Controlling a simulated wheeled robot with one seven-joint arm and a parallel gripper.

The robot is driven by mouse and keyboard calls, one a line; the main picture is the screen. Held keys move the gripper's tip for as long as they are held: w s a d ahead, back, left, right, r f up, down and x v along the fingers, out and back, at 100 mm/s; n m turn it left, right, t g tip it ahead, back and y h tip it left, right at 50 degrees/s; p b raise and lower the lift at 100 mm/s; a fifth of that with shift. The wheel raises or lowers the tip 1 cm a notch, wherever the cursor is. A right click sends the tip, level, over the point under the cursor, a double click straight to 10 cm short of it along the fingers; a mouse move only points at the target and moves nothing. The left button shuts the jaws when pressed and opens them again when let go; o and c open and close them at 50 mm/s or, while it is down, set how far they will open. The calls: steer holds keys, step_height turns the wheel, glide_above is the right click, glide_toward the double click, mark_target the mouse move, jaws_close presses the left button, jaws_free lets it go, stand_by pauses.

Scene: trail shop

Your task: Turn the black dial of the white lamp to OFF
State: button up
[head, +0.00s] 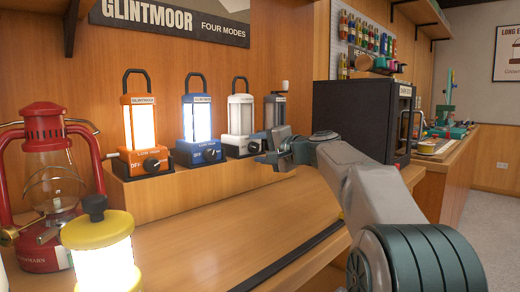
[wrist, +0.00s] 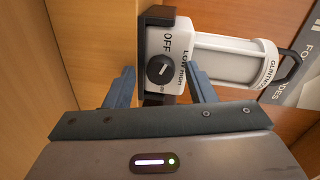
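The white lamp (head: 240,113) stands third in the row on the wooden step, its tube unlit. In the wrist view the white lamp (wrist: 225,60) lies sideways, its handle to the right. Its black dial (wrist: 160,70) carries a short pale slanted mark, with OFF printed above it and LOW and HIGH to its right. I cannot tell which word the mark points at. My gripper (wrist: 161,87) is open, one finger on each side of the dial in the picture, with no contact visible. In the head view my gripper (head: 263,150) is in front of the lamp's lower right.
A lit orange lamp (head: 141,125) and a lit blue lamp (head: 197,118) stand left of the white one; a dark grey lamp (head: 275,111) stands close on its right. A red lantern (head: 43,180) and lit yellow lantern (head: 97,240) stand front left. A black box (head: 362,122) is to the right.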

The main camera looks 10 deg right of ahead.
steer(key=p+v, duration=0.1)
steer(key=v, duration=1.3)
steer(key=shift+w+r, duration=0.1)
steer(key=shift+a, duration=0.15)
